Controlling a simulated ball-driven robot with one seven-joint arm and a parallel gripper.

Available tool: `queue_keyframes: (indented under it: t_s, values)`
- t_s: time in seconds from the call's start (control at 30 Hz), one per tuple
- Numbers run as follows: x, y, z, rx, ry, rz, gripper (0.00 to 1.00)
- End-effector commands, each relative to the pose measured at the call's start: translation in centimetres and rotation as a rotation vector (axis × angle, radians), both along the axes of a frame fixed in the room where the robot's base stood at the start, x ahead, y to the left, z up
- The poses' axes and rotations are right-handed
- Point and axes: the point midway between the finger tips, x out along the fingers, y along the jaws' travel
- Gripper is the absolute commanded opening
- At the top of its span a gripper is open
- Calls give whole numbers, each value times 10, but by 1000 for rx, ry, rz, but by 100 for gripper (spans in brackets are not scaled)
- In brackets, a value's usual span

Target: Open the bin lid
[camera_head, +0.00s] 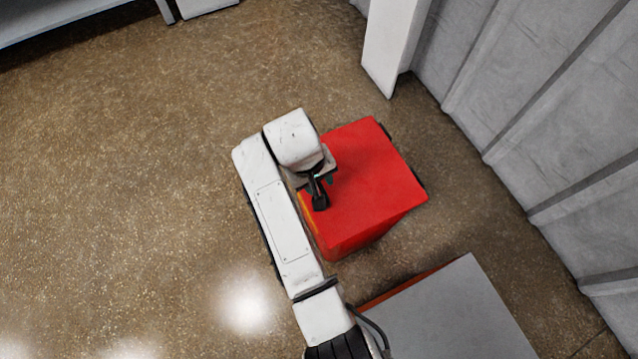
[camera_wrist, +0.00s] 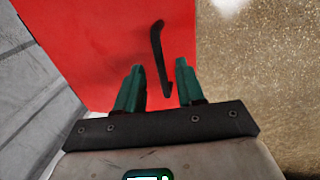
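The red bin (camera_head: 372,175) stands on the floor in the middle of the head view, and its red lid looks shut. In the wrist view the red bin face (camera_wrist: 100,45) carries a thin, bent black handle (camera_wrist: 157,40). My gripper (camera_wrist: 160,66) has its two green fingers apart, with the handle showing in the gap between them. I see no finger touching the handle, and the depth between them is hard to judge. In the head view my gripper (camera_head: 319,192) is at the bin's left side, partly hidden by my arm.
A grey-topped box (camera_head: 450,310) stands just in front of the bin. A grey ribbed wall (camera_head: 540,110) runs along the right, with a white post (camera_head: 392,45) behind the bin. The brown floor (camera_head: 120,180) to the left is clear.

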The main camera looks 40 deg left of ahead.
Motion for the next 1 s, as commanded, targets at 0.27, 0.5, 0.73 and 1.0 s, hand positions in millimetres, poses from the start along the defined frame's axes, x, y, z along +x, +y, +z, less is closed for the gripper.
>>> queue_keyframes:
  t_s: [0.27,0.5,0.73,1.0]
  values:
    - [3,-1,-16,1,0,-1,38]
    - [3,-1,-16,1,0,-1,37]
    - [3,-1,-16,1,0,-1,15]
    - [3,-1,-16,1,0,-1,0]
